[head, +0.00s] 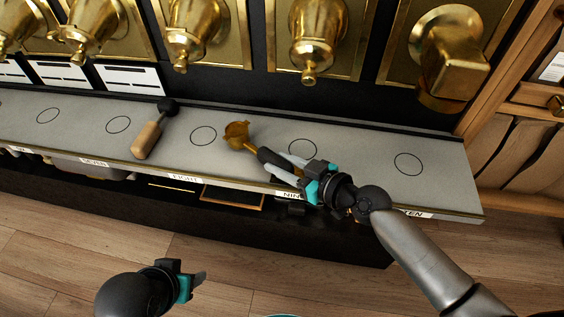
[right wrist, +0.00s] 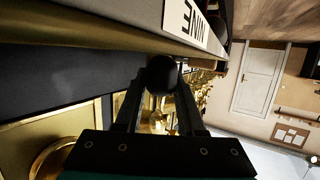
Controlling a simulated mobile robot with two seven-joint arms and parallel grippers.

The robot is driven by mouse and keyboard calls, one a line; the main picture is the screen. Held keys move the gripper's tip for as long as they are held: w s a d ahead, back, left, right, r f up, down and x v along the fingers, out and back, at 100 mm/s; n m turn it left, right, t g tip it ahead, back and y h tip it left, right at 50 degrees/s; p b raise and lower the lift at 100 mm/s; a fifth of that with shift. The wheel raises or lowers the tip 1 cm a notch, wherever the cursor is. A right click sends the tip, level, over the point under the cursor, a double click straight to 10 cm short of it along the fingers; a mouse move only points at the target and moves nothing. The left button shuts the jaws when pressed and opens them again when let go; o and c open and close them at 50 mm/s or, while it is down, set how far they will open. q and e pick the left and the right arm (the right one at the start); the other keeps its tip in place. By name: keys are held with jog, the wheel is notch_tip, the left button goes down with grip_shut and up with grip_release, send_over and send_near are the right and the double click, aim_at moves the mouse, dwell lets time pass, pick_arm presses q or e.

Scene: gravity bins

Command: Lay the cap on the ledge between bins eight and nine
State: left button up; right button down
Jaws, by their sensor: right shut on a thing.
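My right gripper (head: 279,165) is shut on the black handle (head: 268,156) of a gold cup-ended tool, over the ledge by the NINE label. The tool's gold cup (head: 237,131) points left, between the circles above EIGHT and NINE. I cannot tell whether it touches the grey ledge (head: 350,165). In the right wrist view the dark round handle end (right wrist: 162,75) sits between the fingers. I make out no separate cap; the gold cup is the closest thing to one. My left gripper (head: 197,279) is low over the floor, its fingers seen edge-on.
A wooden-handled tool with a black head (head: 154,129) lies on the ledge between SEVEN and EIGHT. Gold dispensers (head: 316,40) line the wall behind. The circles above EIGHT (head: 203,136) and TEN (head: 408,164) are clear. A wooden cabinet (head: 500,130) stands at the right.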

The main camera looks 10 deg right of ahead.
jog(key=shift+f+b, duration=0.35)
jog(key=shift+b, duration=0.05)
jog(key=shift+c, duration=2.2)
grip_release()
